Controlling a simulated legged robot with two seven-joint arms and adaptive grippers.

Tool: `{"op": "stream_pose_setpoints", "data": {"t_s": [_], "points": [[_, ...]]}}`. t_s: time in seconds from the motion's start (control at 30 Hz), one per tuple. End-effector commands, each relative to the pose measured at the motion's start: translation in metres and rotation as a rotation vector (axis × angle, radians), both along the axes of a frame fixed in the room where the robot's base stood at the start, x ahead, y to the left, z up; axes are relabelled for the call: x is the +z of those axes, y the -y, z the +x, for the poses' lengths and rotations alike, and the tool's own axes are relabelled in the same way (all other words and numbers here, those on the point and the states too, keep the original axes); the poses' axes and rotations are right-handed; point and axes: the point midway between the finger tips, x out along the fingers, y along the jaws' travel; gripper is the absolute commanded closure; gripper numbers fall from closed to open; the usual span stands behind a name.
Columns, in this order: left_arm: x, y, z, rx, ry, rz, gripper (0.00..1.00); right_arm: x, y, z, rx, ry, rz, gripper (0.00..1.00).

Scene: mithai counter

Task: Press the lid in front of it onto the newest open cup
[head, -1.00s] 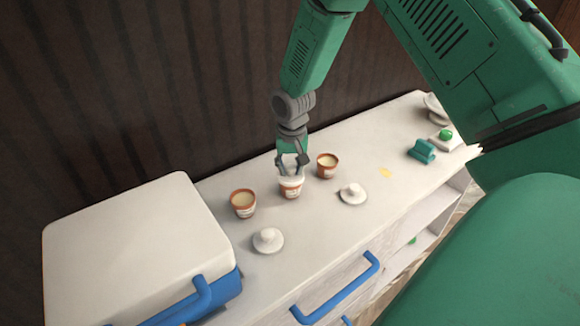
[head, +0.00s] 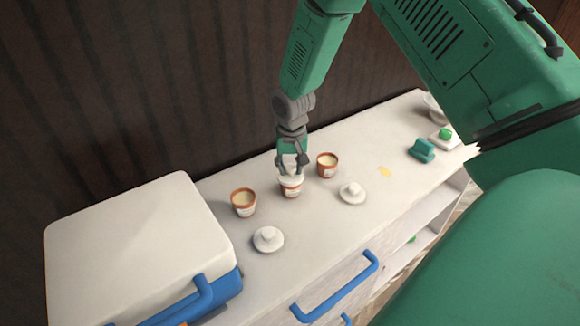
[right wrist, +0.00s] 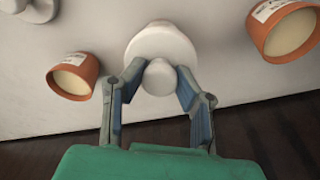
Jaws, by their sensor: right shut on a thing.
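My right gripper (head: 291,168) is shut on the knob of a white lid (head: 291,180) that sits over the middle cup (head: 291,191). In the right wrist view the fingers (right wrist: 158,84) flank the knob of this lid (right wrist: 160,45), which hides the cup below. An open terracotta cup with pale filling (head: 243,203) stands to the left, and another open cup (head: 327,165) stands to the right. A loose white lid (head: 268,239) lies in front of the left cup, and another loose lid (head: 352,192) lies in front of the right cup. My left gripper is not seen.
A white box with a blue base and handle (head: 130,245) stands at the left end of the white counter (head: 312,220). A dark wall is close behind.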

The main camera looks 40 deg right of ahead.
Motion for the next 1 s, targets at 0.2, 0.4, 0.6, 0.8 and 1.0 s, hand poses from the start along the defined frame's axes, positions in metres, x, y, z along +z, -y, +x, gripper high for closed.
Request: {"op": "stream_pose_setpoints", "data": {"t_s": [0.2, 0.4, 0.6, 0.8, 1.0], "points": [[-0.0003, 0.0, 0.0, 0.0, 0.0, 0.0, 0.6, -0.0004, 0.0, 0.0, 0.0, 0.0, 0.0, 0.86], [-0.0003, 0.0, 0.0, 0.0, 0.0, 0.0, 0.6, -0.0004, 0.0, 0.0, 0.0, 0.0, 0.0, 0.5], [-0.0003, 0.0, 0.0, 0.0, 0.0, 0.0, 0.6, -0.0004, 0.0, 0.0, 0.0, 0.0, 0.0, 0.36], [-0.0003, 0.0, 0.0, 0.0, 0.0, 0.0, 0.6, -0.0004, 0.0001, 0.0, 0.0, 0.0, 0.0, 0.3], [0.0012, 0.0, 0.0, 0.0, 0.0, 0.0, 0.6, 0.0013, 0.0, 0.0, 0.0, 0.0, 0.0, 0.3]]}}
